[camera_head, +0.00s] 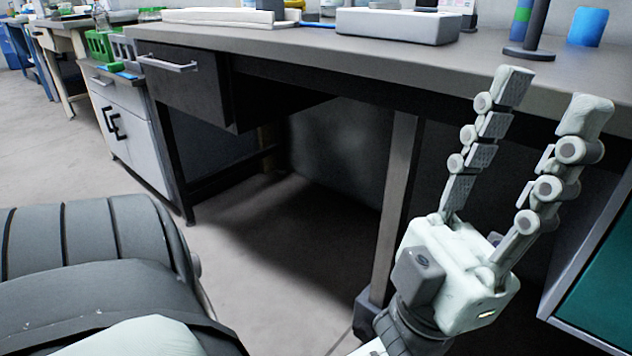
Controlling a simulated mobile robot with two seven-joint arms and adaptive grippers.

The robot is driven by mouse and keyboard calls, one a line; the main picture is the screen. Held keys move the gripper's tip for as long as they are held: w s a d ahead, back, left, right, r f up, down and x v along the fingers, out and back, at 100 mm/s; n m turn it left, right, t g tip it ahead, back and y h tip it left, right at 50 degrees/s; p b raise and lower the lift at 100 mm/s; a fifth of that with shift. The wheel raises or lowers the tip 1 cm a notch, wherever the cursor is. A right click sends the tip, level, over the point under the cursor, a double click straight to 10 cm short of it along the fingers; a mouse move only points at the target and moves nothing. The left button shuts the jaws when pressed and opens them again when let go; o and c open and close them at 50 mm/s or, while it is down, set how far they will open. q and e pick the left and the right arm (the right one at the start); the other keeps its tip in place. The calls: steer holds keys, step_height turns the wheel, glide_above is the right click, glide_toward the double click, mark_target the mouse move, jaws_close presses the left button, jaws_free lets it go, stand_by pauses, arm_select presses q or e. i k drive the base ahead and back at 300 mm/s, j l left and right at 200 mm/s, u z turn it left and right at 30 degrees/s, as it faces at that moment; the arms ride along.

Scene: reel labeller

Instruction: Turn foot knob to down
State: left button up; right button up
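My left gripper (550,102) is at the right, pointing up, with its two jointed fingers spread apart and nothing between them. It is in front of the workbench (300,60), and its fingertips overlap the bench's front edge in the picture. I cannot make out a foot knob or its setting in this view. A dark block (366,313) shows at the bottom of a bench leg (399,190), partly hidden behind my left wrist; I cannot tell what it is. My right gripper is not in view.
A white flat box (398,26), a dark stand (530,52) and a blue item (587,27) are on the bench. A drawer (185,80) is at its left. A teal panel (600,290) is at the lower right. Open floor (255,245) lies between.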

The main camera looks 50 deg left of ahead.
mark_target(363, 330)
steer(key=l+u, duration=0.1)
steer(key=u, duration=1.65)
steer(key=k+l, duration=0.15)
steer(key=l, duration=0.2)
steer(key=k+l+u, duration=0.1)
steer(key=l, duration=0.25)
steer(key=k+l, duration=0.2)
steer(key=k+l+u, duration=0.1)
steer(key=l, duration=0.35)
steer(key=j+z, duration=0.3)
steer(key=z, duration=0.15)
steer(key=j+z, duration=0.3)
steer(key=z, duration=0.15)
steer(key=j+z, duration=0.25)
steer(key=z, duration=0.2)
steer(key=k, duration=0.05)
